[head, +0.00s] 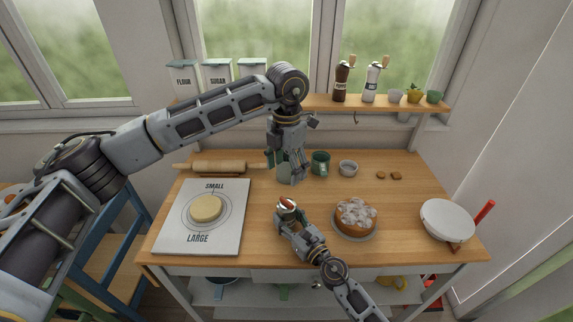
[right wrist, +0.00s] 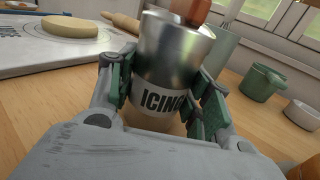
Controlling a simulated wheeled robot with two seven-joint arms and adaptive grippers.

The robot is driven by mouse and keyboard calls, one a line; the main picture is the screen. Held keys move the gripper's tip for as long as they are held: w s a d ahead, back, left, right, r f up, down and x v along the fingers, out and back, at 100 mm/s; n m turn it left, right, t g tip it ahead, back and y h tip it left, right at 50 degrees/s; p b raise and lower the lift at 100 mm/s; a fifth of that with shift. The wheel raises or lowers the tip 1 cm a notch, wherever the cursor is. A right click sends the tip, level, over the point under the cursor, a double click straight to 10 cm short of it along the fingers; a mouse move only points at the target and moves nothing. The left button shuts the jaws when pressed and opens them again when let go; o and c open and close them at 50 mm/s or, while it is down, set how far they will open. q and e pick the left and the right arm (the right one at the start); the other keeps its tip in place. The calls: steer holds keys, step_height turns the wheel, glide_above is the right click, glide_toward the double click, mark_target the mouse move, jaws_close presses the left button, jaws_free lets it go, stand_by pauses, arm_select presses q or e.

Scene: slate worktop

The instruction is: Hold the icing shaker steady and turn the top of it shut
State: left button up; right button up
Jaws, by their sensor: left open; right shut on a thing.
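The icing shaker (right wrist: 172,62) is a silver metal cylinder with a white ICING label. My right gripper (head: 287,212) is shut around its sides, with green finger pads on both sides in the right wrist view. In the head view the shaker (head: 288,203) shows small, with a reddish top, at the end of the right gripper. The top is cut off by the upper edge of the right wrist view, so I cannot tell how it is turned. My left gripper (head: 291,172) is open and empty, pointing down, beyond and above the shaker, apart from it.
A cake (head: 356,214) on a plate stands to the right of the shaker. A white board (head: 170,235) with dough lies left. A rolling pin (head: 218,167), a green mug (head: 320,162) and a small bowl (head: 348,168) are behind. A white bowl (head: 447,220) stands far right.

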steer(key=o, duration=1.1)
steer(key=shift+o, duration=0.2)
steer(key=shift+s+d, duration=0.1)
steer(key=shift+s, duration=0.05)
steer(key=shift+v, duration=5.75)
steer(key=shift+d, duration=0.1)
